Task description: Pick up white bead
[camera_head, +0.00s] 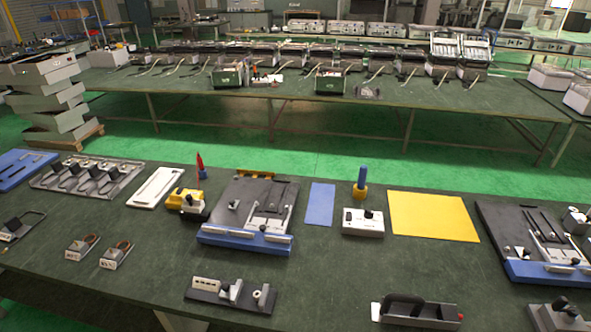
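No white bead can be told apart for certain at this size. A dark block fixture (203,295) at the front of the green table carries small pale parts, including a small whitish round piece (259,295) at its right end; I cannot tell whether it is a bead. Small pale parts also show on the blue-edged fixture (243,239) in the middle and on a similar blue-edged fixture (545,270) at the right. Neither of my grippers is in view.
Bare tabletop lies between the front items.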

